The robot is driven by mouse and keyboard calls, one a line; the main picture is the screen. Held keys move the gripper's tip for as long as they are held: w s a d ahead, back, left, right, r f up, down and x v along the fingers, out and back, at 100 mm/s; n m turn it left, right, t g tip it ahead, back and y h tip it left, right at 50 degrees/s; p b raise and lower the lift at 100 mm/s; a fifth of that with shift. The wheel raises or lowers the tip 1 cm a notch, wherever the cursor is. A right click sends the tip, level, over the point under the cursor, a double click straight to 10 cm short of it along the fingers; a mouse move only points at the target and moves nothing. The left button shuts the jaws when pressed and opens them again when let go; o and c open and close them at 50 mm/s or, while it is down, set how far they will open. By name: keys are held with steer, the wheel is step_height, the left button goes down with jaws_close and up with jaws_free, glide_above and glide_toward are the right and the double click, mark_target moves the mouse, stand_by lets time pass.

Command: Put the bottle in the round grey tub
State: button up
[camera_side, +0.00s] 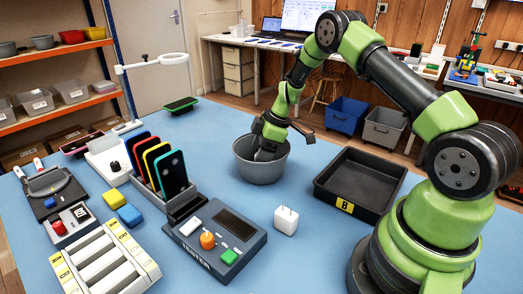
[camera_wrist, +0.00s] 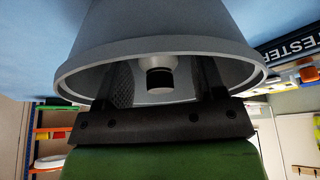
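The round grey tub (camera_side: 262,172) stands on the blue table in the side view. Its rim (camera_wrist: 75,85) fills the upper part of the wrist view. My gripper (camera_side: 264,148) reaches down into the tub. In the wrist view its two dark fingers (camera_wrist: 163,74) are spread apart inside the rim.
A black tray marked B (camera_side: 345,205) is right of the tub. A white cube (camera_side: 286,220) and a tester box (camera_side: 215,238) are in front. A rack of phones (camera_side: 168,172) stands to the left. The blue table is clear behind the tub.

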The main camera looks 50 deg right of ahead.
steer(key=shift+r, duration=0.1)
steer(key=v, duration=1.2)
steer(key=s+a+r+m+t+h, duration=0.1)
steer(key=s+a+r+m, duration=0.45)
steer(key=a+r, duration=0.6)
steer(key=s+a+r+m+t, duration=0.1)
steer(key=s+a+r+m, duration=0.1)
steer(key=s, duration=0.6)
steer(key=s+a+r+m+t, duration=0.2)
steer(key=s+m, duration=0.3)
steer(key=s, duration=0.3)
steer(key=shift+a, duration=0.75)
